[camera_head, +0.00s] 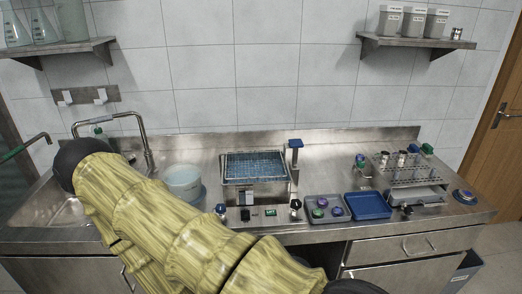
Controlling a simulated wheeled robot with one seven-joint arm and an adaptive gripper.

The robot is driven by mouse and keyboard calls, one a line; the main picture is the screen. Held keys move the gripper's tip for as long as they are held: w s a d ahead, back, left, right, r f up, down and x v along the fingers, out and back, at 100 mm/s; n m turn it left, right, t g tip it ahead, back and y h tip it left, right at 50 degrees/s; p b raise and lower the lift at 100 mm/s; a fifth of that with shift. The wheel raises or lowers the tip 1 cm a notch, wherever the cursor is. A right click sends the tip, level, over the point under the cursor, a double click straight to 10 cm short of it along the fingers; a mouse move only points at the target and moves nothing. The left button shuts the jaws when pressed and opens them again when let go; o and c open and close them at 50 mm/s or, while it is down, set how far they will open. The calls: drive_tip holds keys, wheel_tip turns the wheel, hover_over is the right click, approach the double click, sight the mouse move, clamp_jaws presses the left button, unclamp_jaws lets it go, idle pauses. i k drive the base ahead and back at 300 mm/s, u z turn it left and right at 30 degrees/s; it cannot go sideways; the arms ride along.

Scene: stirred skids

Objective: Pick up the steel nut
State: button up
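I cannot pick out the steel nut with certainty. Small metallic pieces (401,158) stand on the perforated rack at the right of the steel counter (330,150), but they are too small to identify. My gripper is not in view. My yellow arm crosses the lower left and hides part of the counter and its front.
A white tub (183,181) stands left of a wire basket (254,166). A grey tray (326,208) with coloured knobs and an empty-looking blue tray (367,205) lie near the front edge. A sink (60,208) with a tap is at the left. Shelves hang above.

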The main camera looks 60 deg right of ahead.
sight(322, 203)
drive_tip(key=u, duration=0.45)
drive_tip(key=k, duration=1.25)
drive_tip(key=z, duration=1.75)
